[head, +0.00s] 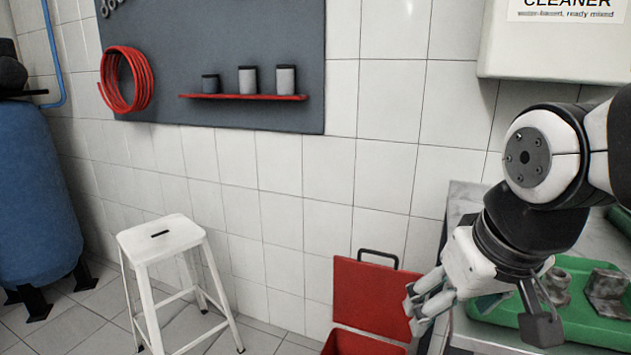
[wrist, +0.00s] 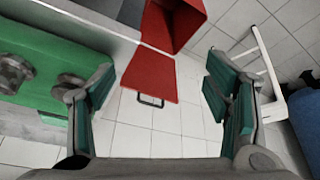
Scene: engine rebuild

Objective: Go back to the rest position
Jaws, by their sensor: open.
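My gripper (wrist: 160,105) is open, with nothing between its green-padded fingers in the wrist view. My arm comes in from the right edge of the head view.
A green tray (head: 587,334) with grey metal parts (head: 606,284) lies on the bench (head: 463,197) at right. A red box with its lid up (head: 372,300) stands on the floor. A white stool (head: 160,236) and blue tank (head: 36,190) stand left. Floor between them is clear.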

